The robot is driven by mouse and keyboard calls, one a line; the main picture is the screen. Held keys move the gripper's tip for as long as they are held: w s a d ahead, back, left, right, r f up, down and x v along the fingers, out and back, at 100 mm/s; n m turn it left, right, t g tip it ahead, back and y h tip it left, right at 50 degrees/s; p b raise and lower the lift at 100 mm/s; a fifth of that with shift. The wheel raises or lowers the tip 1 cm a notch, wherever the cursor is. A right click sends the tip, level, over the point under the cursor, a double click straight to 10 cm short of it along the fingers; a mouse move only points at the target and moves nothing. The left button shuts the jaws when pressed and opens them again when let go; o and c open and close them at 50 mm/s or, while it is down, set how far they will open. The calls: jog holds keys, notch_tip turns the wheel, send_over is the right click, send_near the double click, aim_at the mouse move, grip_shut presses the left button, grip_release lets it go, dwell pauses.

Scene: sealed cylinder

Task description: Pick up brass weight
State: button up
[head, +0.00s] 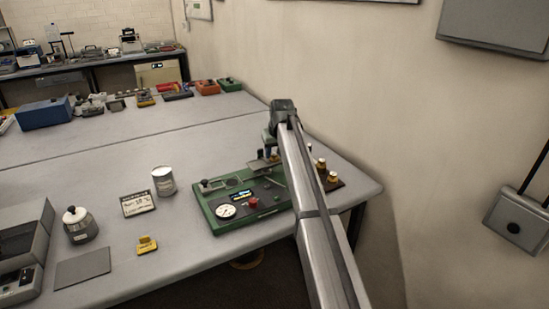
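Small brass weights stand on a dark base to the right of my arm in the head view. One brass weight (320,164) is farther back and another brass weight (332,178) is nearer, with a dark top. My arm crosses the table from the lower right and hides part of the area beside them. My gripper (268,154) hangs from the arm's far end, over the back of a green instrument panel and to the left of the weights. Its fingers are too small to tell whether they are open or shut.
The green panel (222,226) has a gauge, a lit display and a red knob. A metal can (163,181), a sign (137,204), a yellow block (147,245) and a lidded pot (79,226) stand to its left. A wall borders the table's right side. The table's middle is clear.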

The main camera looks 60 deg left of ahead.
grip_shut()
jog(key=shift+r, duration=0.1)
